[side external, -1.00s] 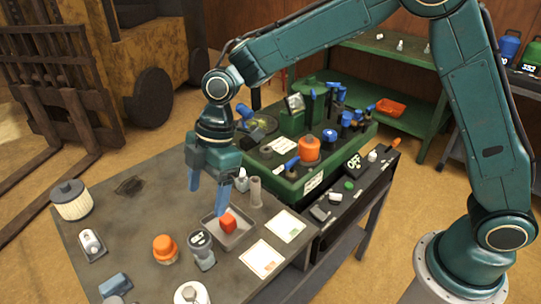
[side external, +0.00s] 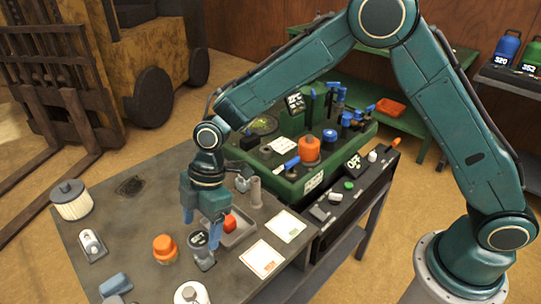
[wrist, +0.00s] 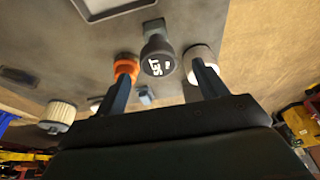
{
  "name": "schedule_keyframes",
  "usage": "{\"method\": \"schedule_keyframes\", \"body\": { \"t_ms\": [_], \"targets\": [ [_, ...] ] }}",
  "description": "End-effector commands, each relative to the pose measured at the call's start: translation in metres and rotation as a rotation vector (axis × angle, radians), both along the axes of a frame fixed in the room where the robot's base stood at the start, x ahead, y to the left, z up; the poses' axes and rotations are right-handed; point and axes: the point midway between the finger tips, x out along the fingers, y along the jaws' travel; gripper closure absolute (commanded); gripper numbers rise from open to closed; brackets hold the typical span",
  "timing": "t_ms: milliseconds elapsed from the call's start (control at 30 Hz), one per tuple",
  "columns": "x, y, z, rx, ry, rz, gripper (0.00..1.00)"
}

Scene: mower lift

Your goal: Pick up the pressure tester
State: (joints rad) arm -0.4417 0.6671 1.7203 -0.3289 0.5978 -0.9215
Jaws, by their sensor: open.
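A grey device with a round dark face stands on the grey bench; it looks like the pressure tester (side external: 203,258). In the wrist view its face (wrist: 158,60) reads "SET" and lies between my two fingers. My gripper (side external: 201,228) is open, pointing down just above the device, with its blue fingertips close to the face. In the wrist view my gripper (wrist: 162,72) has its fingers spread either side of the device. I cannot tell whether they touch it. The fingers partly hide its top in the side view.
An orange-capped jar (side external: 165,248) stands close left of the device. A tray (side external: 240,236) with a red block (side external: 230,223) is close right. A white-topped container (side external: 190,293) is in front. A white filter (side external: 71,200) stands at the bench's far left.

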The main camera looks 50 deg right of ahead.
Motion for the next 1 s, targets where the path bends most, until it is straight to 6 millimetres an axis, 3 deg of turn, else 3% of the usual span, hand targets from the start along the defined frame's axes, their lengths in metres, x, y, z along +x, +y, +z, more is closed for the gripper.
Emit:
{"method": "schedule_keyframes", "body": {
  "t_ms": [467, 800, 1000],
  "targets": [
    [0.000, 0.004, -0.015, 0.000, 0.001, 0.000, 0.28],
    [0.002, 0.014, -0.049, 0.000, 0.000, 0.000, 0.28],
    [0.002, 0.017, -0.059, 0.000, -0.001, 0.000, 0.28]
  ]
}}
